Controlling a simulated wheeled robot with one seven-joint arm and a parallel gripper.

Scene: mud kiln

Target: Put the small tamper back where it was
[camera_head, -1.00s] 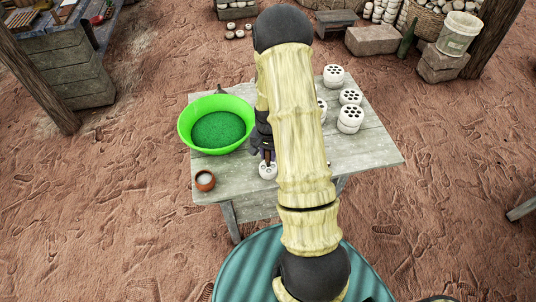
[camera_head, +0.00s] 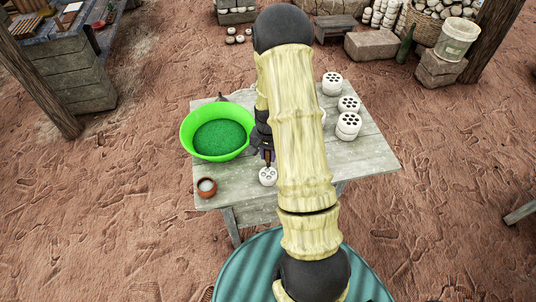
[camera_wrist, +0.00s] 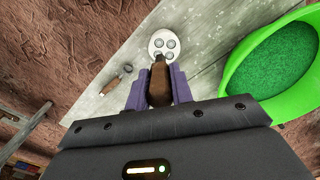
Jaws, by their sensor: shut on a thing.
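My gripper (camera_wrist: 153,88) is shut on a brown wooden tool, which looks like the small tamper (camera_wrist: 159,84). Its lower end points at a white round block with holes (camera_wrist: 172,47); I cannot tell if they touch. In the head view my gripper (camera_head: 265,150) is just behind this block (camera_head: 268,176), near the table's front edge, partly hidden by my arm. In the wrist view another small tool with a brown handle (camera_wrist: 112,86) lies on the table, left of the gripper.
A green basin of green granules (camera_head: 218,130) stands left of my gripper on the wooden table (camera_head: 365,160). A small brown bowl (camera_head: 206,187) is at the front left corner. Several white perforated blocks (camera_head: 348,124) stand at the right. The table's front right is clear.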

